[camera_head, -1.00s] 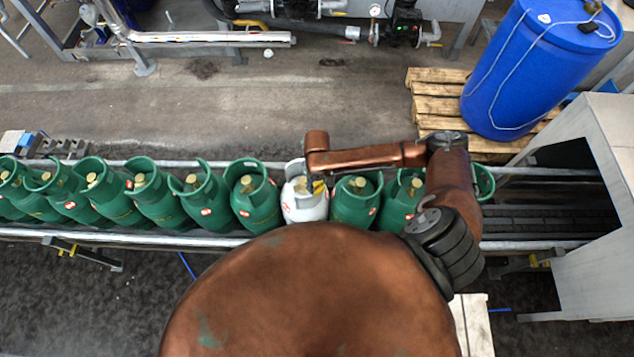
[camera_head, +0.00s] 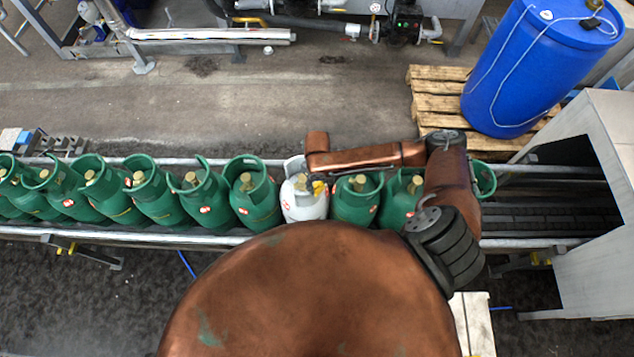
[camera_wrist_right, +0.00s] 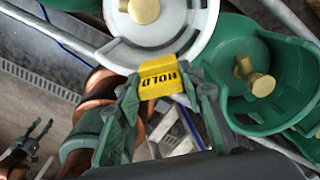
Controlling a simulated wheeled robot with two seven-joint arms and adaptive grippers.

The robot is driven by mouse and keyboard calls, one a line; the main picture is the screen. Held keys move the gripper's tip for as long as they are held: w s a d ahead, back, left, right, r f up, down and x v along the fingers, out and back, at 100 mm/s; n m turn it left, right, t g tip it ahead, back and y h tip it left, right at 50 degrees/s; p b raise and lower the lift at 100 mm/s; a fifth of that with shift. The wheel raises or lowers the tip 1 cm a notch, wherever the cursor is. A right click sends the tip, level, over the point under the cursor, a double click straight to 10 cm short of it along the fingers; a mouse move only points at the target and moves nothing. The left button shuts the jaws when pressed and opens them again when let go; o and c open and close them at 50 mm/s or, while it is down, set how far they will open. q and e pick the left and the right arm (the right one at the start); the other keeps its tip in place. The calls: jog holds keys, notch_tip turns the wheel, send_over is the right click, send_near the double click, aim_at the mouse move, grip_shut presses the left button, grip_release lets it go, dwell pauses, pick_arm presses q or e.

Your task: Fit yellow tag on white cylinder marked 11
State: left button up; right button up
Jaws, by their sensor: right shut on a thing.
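The white cylinder (camera_head: 303,205) stands in the conveyor row between green ones. A red-edged mark shows on its side, too small to read. In the right wrist view its white collar (camera_wrist_right: 194,22) surrounds a brass valve (camera_wrist_right: 143,10). My right gripper (camera_wrist_right: 163,86) is shut on the yellow tag (camera_wrist_right: 161,74), which reads HOLD. The tag is over the near edge of the collar, close to the valve; I cannot tell whether it touches. In the head view the tag (camera_head: 319,187) shows above the white cylinder. My left gripper (camera_wrist_right: 30,138) is low at the left of the wrist view, open and empty.
Green cylinders (camera_head: 256,203) stand close on both sides of the white one on the conveyor (camera_head: 540,243). A blue drum (camera_head: 535,75) stands on a wooden pallet (camera_head: 428,92) behind right. A grey housing (camera_head: 590,180) covers the conveyor's right end.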

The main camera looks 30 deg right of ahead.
aim_at(317, 182)
jog(key=shift+f, duration=0.35)
jog(key=o, duration=1.1)
notch_tip(317, 182, up, 12)
dwell(0.4)
